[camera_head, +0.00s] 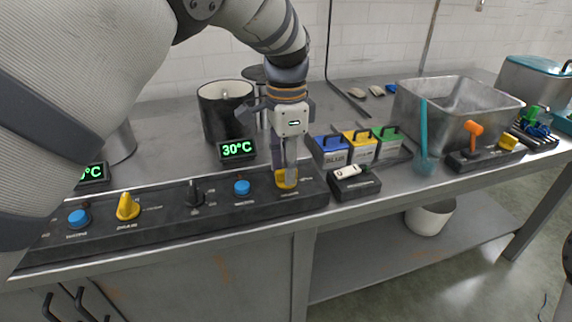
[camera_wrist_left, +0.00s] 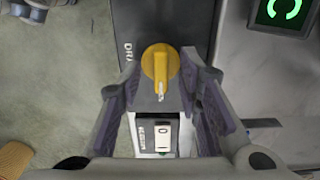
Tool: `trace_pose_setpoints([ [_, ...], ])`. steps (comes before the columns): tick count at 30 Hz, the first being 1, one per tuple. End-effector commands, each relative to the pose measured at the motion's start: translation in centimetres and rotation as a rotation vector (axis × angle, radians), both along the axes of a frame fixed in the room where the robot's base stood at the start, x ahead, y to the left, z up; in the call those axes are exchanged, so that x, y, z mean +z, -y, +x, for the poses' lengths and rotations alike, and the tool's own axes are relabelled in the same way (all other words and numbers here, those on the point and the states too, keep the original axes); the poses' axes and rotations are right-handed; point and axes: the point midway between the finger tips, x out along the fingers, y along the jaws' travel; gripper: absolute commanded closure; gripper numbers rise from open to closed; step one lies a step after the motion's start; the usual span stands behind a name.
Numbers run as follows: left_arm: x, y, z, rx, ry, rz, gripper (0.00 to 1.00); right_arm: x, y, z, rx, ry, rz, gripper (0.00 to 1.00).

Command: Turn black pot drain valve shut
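The black pot (camera_head: 212,112) stands at the back of the counter behind a 30°C display (camera_head: 237,150). In front of it is a dark control panel (camera_head: 215,207) with several knobs. The yellow drain knob (camera_head: 287,183) is at its right end, partly hidden by my left gripper (camera_head: 290,170), which points down over it. In the left wrist view the yellow knob (camera_wrist_left: 160,64) lies between the two spread fingers, with gaps visible on both sides. Its pale pointer tip faces the bottom of that picture. My right gripper is not in view.
A small black switch box (camera_head: 354,184) stands just right of the panel. Blue, yellow and green boxes (camera_head: 359,144) stand behind it. A metal basin (camera_head: 458,105), a blue-handled tool (camera_head: 424,130) and an orange lever (camera_head: 473,133) are farther right.

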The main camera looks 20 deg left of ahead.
Motion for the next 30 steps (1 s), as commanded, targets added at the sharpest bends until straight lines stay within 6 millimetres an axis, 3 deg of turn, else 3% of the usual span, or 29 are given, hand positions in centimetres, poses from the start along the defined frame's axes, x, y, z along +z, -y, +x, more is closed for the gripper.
trace_pose_setpoints([
  [9,-0.48,-0.01,0.01,0.0,0.001,0.001,0.71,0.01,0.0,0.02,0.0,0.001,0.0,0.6],
  [13,-0.47,-0.01,0.01,0.0,0.001,0.001,1.0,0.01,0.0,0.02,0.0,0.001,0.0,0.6],
  [23,-0.43,-0.01,0.01,0.013,0.001,0.001,1.0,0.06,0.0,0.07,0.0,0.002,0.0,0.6],
  [30,-0.33,-0.01,0.01,0.118,0.002,-0.001,1.0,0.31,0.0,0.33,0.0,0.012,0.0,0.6],
])
